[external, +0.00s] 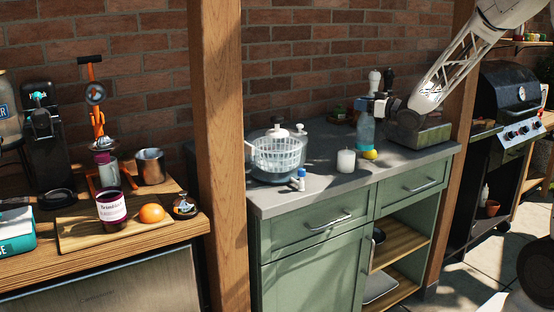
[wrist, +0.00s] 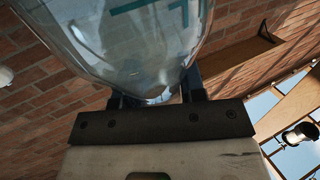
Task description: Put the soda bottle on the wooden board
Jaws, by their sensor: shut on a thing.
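The soda bottle (external: 365,132) is clear and bluish, upright over the grey counter on the right. My gripper (external: 370,107) is shut on its upper part, reaching in from the right. I cannot tell whether the bottle's base touches the counter. In the wrist view the bottle (wrist: 145,35) fills the upper middle, between the dark fingers of the gripper (wrist: 155,97). The wooden board (external: 75,238) lies on the left wooden table, with a dark labelled jar (external: 111,208) and an orange (external: 152,213) on it.
A salad spinner (external: 278,155), a white candle (external: 346,162), a lemon (external: 370,154) and a small blue-and-white bottle (external: 300,180) stand on the counter. A wooden post (external: 220,140) rises between counter and left table. A metal cup (external: 150,166) stands behind the board.

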